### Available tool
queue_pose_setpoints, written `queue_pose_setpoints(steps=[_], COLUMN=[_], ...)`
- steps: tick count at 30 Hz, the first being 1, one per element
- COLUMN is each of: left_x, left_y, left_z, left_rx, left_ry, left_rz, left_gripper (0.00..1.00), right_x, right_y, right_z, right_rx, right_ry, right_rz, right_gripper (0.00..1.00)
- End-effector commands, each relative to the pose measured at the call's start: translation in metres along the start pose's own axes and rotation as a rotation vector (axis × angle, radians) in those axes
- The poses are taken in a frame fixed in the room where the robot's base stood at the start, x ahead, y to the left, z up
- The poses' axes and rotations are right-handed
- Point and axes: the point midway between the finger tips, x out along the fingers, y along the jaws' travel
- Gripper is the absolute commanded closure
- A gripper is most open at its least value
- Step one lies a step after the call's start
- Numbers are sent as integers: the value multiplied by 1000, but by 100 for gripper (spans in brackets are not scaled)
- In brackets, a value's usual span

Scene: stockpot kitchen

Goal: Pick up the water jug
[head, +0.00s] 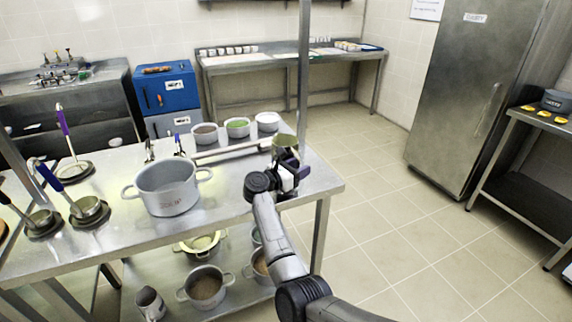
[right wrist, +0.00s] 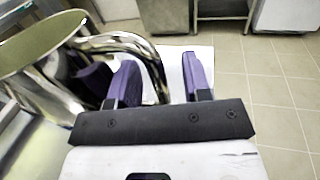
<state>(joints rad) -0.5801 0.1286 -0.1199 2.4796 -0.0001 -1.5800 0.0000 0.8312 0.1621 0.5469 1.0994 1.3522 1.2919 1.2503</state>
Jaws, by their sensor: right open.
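The water jug (right wrist: 50,65) is shiny metal with an open, olive-looking inside and a curved handle (right wrist: 155,72). In the head view the jug (head: 284,142) stands at the right end of the steel table, partly hidden behind my right gripper (head: 291,164). In the right wrist view my right gripper (right wrist: 160,82) is open. Its two purple fingers are on either side of the handle, with a gap on the right side. I cannot tell whether the left finger touches the handle. My left gripper is not in view.
A large grey stockpot (head: 168,190) stands on the steel table (head: 232,208). Several bowls, including a green-filled one (head: 237,128), line its back edge. Ladles stand at the left. A post (head: 304,75) rises near the jug. Pots (head: 205,287) sit on the lower shelf.

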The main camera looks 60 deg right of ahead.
Motion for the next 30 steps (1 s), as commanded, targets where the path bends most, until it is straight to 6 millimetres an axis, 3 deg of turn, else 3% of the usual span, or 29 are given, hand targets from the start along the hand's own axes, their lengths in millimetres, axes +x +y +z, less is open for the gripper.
queue_pose_setpoints(steps=[5, 13, 27, 30], left_x=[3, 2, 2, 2], left_y=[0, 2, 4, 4], left_z=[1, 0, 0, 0], left_rx=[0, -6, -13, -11], left_ry=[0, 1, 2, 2], left_rz=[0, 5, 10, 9], left_gripper=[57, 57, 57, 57], right_x=[14, 16, 15, 15], right_y=[0, 0, 0, 0], right_z=[0, 1, 1, 1], right_rx=[1, 1, 1, 1], right_ry=[0, 1, 1, 1], right_rz=[0, 1, 1, 1], right_gripper=[56, 56, 100, 100])
